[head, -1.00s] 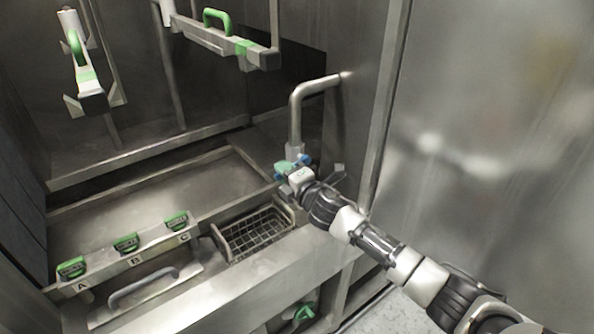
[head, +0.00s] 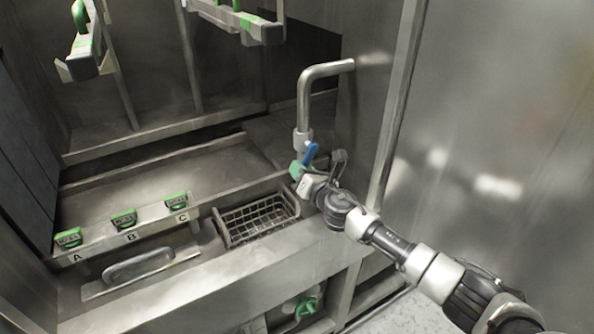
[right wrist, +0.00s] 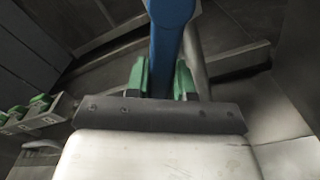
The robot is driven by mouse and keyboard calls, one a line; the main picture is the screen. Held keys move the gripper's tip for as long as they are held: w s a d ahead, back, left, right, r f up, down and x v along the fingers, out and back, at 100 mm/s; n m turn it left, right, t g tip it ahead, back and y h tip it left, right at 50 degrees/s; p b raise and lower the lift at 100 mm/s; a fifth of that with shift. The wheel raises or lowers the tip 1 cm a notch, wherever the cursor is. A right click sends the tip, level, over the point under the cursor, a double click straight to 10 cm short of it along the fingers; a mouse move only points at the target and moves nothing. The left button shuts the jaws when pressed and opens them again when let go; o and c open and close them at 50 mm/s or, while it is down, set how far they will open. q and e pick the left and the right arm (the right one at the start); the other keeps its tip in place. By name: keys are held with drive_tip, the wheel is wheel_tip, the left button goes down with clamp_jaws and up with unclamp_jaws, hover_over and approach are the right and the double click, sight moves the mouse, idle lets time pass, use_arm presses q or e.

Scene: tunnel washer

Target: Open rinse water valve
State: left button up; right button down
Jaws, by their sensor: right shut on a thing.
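A steel pipe (head: 303,100) comes out of the right wall and bends down to a fitting. Just below the fitting is the rinse water valve's blue lever (head: 310,153), which slants up to the right. My right gripper (head: 299,173) is at the valve, its green fingertips beside the lever. In the right wrist view the blue lever (right wrist: 170,40) runs between the two green fingers of my right gripper (right wrist: 160,82), which is shut on it. The valve body is mostly hidden behind the gripper. My left gripper is not in view.
A wire basket (head: 257,219) sits in the ledge left of the gripper. Green-handled pieces marked A, B and C (head: 124,219) stand along a rail. A green knob (head: 306,307) is low in front. A metal panel (head: 500,130) closes the right side.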

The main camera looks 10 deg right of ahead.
drive_tip(key=shift+w+d+f+n+b, duration=0.1)
drive_tip(key=shift+w+d+f+n, duration=0.1)
drive_tip(key=shift+d+n, duration=0.55)
drive_tip(key=shift+w+d+f+n+b, duration=0.15)
drive_tip(key=shift+d+n, duration=0.15)
drive_tip(key=shift+n, duration=0.9)
drive_tip(key=shift+w+d+f+n+b, duration=0.1)
drive_tip(key=shift+w+d+f+n, duration=0.1)
drive_tip(key=shift+d+n, duration=0.55)
drive_tip(key=shift+a+n, duration=0.2)
drive_tip(key=shift+n, duration=0.1)
drive_tip(key=c, duration=1)
unclamp_jaws()
drive_tip(key=shift+o, duration=0.2)
drive_tip(key=shift+r, duration=0.1)
drive_tip(key=v, duration=1)
drive_tip(key=shift+s, duration=0.35)
drive_tip(key=shift+d, duration=0.15)
